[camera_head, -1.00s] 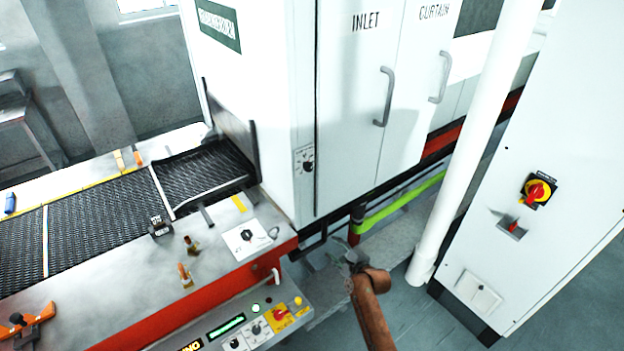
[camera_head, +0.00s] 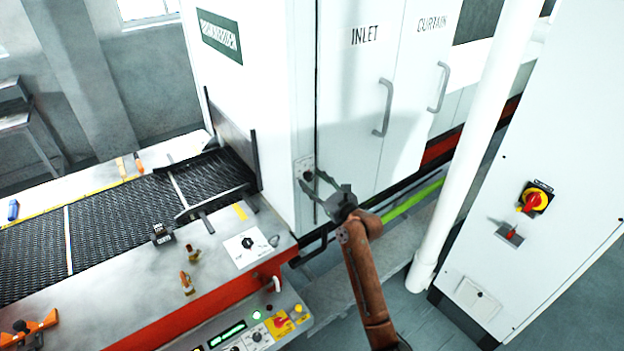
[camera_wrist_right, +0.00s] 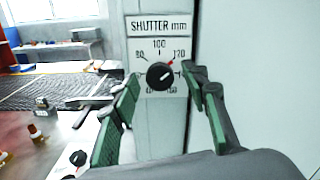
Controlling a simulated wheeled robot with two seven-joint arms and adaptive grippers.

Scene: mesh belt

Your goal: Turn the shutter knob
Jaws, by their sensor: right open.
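The shutter knob (camera_wrist_right: 160,75) is a round black knob on a white plate marked "SHUTTER mm" (camera_wrist_right: 158,26), with a dial scale around it. A pale mark shows on the knob's face, and a red tick sits near 120. In the head view the plate (camera_head: 304,163) is on the narrow front strip of the white cabinet, and my gripper partly covers the knob. My right gripper (camera_head: 313,187) is open in front of it. In the wrist view its green-padded fingers (camera_wrist_right: 161,78) stand either side of the knob, with visible gaps. My left gripper is out of view.
The mesh belt (camera_head: 110,215) and its metal table lie left. A second black knob (camera_head: 248,242) is on the table's corner plate, above a control panel (camera_head: 255,335). Cabinet door handles (camera_head: 384,107), a white pipe (camera_head: 470,150) and an electrical cabinet (camera_head: 560,130) stand right.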

